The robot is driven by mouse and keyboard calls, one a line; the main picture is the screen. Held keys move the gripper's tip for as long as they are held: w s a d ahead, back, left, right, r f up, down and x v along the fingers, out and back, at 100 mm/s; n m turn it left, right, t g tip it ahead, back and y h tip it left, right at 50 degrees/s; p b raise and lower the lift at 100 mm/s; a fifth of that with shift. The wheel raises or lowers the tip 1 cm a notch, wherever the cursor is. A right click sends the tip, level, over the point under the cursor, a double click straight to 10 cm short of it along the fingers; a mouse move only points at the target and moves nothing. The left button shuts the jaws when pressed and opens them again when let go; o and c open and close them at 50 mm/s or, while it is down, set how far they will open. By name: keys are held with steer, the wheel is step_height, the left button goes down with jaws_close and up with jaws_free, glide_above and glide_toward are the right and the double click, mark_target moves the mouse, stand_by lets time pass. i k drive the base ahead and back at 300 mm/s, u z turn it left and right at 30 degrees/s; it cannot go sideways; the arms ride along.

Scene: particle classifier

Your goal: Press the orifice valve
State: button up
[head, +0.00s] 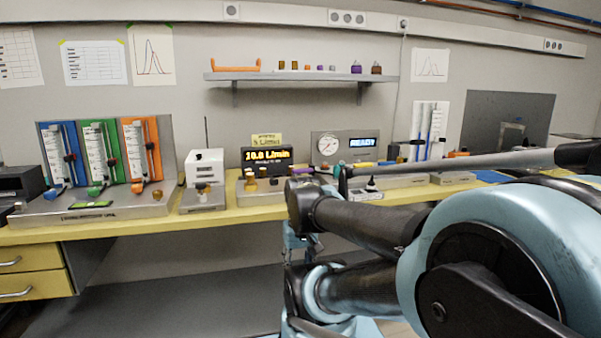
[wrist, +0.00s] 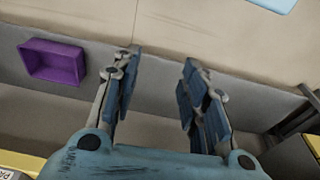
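My gripper (wrist: 161,55) is open and empty in the wrist view, its two fingers well apart with nothing between them. In the head view my arm covers the right part of the bench, and I cannot make out the fingertips there. I cannot tell for sure which part is the orifice valve. Small brass and dark knobs (head: 251,183) stand in front of the black display reading 10.0 L/min (head: 267,156). A panel with a round gauge (head: 328,146) and a lit blue display (head: 363,142) stands right of it. My gripper touches none of these in view.
The yellow bench (head: 130,227) runs along the wall. Blue, green and orange flowmeters (head: 100,157) stand left, beside a white device (head: 204,168). A shelf (head: 300,77) holds small items above. In the wrist view a purple bin (wrist: 52,62) lies left of my fingers.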

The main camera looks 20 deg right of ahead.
mark_target(294, 172)
steer(key=k, duration=1.35)
steer(key=z, duration=0.6)
steer(key=i, duration=1.8)
steer(key=u, duration=0.6)
